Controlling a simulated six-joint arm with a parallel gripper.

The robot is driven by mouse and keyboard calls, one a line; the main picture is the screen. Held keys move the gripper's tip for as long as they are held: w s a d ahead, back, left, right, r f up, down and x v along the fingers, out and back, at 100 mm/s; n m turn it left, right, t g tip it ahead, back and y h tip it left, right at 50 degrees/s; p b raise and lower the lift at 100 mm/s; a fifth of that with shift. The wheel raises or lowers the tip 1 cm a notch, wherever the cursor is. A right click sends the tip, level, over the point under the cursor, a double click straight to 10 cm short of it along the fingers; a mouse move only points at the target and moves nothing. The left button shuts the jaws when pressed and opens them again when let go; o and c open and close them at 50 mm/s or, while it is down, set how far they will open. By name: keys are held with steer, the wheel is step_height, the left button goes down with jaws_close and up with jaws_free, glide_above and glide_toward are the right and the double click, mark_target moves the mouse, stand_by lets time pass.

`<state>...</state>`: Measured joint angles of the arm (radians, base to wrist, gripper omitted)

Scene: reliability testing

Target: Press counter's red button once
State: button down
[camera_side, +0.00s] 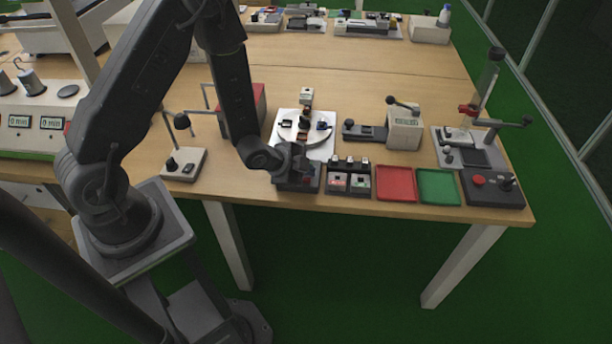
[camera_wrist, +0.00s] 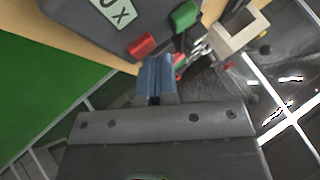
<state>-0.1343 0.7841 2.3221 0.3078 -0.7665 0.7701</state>
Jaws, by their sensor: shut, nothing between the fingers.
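The counter (camera_wrist: 95,30) is a dark grey box with a pale green display, partly cut off at the top of the wrist view. Its display shows a 0 and an x-like mark; the rest is cut off. The red button (camera_wrist: 141,46) sticks out of its edge, with a green button (camera_wrist: 185,16) to the right. My gripper (camera_wrist: 156,60) has its blue fingertips together with nothing between them. The tips appear just below and right of the red button; contact cannot be told. In the side view my gripper (camera_side: 300,168) is over a dark box (camera_side: 296,187) at the table's front edge, mostly covering it.
A dark compartment tray (camera_side: 348,190), a red tray (camera_side: 396,184) and a green tray (camera_side: 438,187) lie to the right. Another red button (camera_side: 479,181) is on a dark control box at far right. A white turntable plate (camera_side: 318,150) stands behind my gripper.

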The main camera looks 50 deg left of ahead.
mark_target(306, 179)
stand_by(0.3)
steer(key=shift+r, duration=0.8)
steer(key=shift+r, duration=2.5)
